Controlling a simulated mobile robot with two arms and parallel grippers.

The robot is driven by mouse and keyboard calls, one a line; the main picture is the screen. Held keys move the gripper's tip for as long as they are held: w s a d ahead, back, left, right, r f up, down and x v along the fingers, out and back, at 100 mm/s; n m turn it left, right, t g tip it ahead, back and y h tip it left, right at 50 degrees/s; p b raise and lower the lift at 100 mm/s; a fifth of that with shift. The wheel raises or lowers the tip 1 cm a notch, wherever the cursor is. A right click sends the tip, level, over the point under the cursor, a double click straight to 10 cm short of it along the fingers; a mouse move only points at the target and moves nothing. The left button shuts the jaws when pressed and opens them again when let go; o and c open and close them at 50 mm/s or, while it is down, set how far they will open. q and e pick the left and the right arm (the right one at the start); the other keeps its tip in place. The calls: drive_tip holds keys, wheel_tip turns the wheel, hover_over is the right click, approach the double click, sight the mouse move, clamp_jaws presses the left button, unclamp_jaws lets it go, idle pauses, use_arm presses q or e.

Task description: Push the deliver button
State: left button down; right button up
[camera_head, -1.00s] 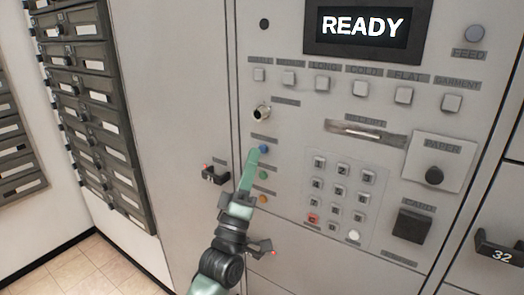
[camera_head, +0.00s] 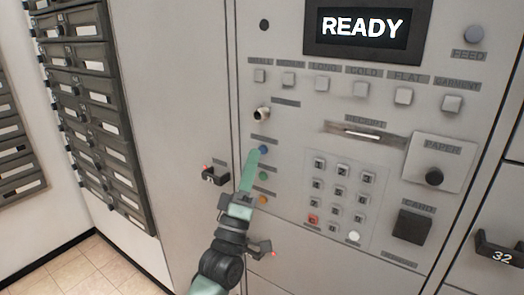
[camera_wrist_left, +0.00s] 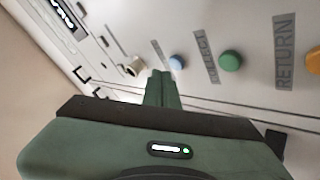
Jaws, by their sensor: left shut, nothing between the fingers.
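The grey machine panel has a column of small buttons: blue (camera_head: 263,149), green (camera_head: 263,175) and orange (camera_head: 263,198). In the left wrist view the label by the green button (camera_wrist_left: 231,61) reads COLLECT and the one by the orange button (camera_wrist_left: 314,61) reads RETURN. The label by the blue button (camera_wrist_left: 176,62) is too small to read, so I cannot confirm which one is deliver. My left gripper (camera_head: 253,154) is shut and empty, its green fingertips just left of the blue button. Its fingertips (camera_wrist_left: 161,74) also show close beside that button; contact is unclear. My right gripper is out of view.
A screen (camera_head: 361,27) reads READY. A round lock (camera_head: 262,114) juts out above the blue button. A numeric keypad (camera_head: 340,190) is to the right. Dark mailboxes (camera_head: 95,110) line the left wall.

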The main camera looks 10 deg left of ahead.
use_arm(q)
drive_tip(key=shift+w, duration=0.1)
idle(0.7)
drive_tip(key=shift+w+d, duration=0.15)
drive_tip(key=shift+w, duration=0.15)
drive_tip(key=shift+w+d+b, duration=0.1)
drive_tip(key=shift+w+b, duration=0.25)
drive_tip(key=shift+w, duration=0.05)
idle(0.6)
drive_tip(key=shift+s, duration=0.15)
drive_tip(key=shift+s+a+p, duration=0.25)
drive_tip(key=shift+s+p, duration=0.1)
drive_tip(key=shift+s, duration=0.35)
drive_tip(key=shift+s+a+p, duration=0.3)
drive_tip(key=shift+s, duration=0.45)
drive_tip(key=shift+s+a+p, duration=0.25)
drive_tip(key=shift+s, duration=0.55)
drive_tip(key=shift+s+a+p, duration=0.3)
drive_tip(key=shift+s, duration=0.45)
